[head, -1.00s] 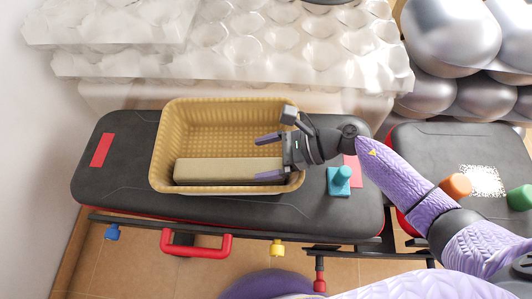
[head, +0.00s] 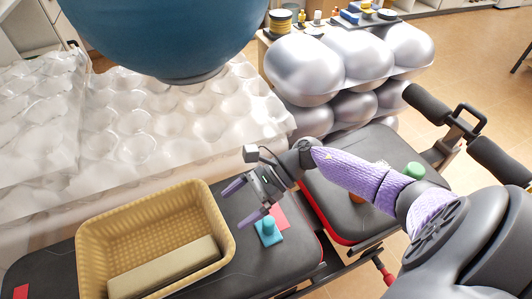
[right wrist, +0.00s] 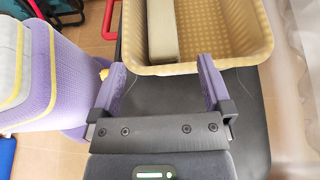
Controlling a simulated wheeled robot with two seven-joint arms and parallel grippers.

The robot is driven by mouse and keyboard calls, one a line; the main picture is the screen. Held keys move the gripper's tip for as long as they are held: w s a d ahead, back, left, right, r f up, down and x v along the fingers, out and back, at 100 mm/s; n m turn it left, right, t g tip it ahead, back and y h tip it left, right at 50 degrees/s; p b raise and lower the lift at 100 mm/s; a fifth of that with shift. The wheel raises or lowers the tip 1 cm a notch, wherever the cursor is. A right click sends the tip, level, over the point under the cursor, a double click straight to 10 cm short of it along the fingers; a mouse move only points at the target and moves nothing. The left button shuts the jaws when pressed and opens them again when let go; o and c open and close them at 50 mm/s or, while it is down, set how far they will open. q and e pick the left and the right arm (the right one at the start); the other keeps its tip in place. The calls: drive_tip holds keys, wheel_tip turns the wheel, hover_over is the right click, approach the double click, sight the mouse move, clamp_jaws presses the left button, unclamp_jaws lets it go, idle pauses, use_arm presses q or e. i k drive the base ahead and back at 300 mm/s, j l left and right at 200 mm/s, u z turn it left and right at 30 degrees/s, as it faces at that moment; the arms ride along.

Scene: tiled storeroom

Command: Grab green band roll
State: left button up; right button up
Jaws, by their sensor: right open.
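A green roll (head: 414,170) stands on the right part of the black bench, beyond my right forearm; it is small in the head view. An orange roll (head: 357,201) beside it is mostly hidden by my purple arm. My right gripper (head: 242,203) is open and empty, just right of the tan basket (head: 88,240), its fingers pointing toward the basket. In the right wrist view the open fingers (right wrist: 161,66) show with nothing between them, near the basket rim (right wrist: 200,66). My left gripper is not in view.
A long beige block (head: 165,268) lies in the basket. A teal piece (head: 268,232) and a pink card (head: 280,216) lie near my right gripper. A large blue ball (head: 165,35) hangs at top. Silver balls (head: 305,70) are stacked behind the benches.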

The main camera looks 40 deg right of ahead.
sight(416, 171)
drive_tip(key=z, duration=2.5)
drive_tip(key=i+l+u, duration=0.15)
drive_tip(key=l+u, duration=0.25)
drive_tip(key=i+l+u, duration=0.1)
drive_tip(key=l+u, duration=0.35)
drive_tip(key=i+l+u, duration=0.1)
drive_tip(key=l+u, duration=0.3)
drive_tip(key=j, duration=0.1)
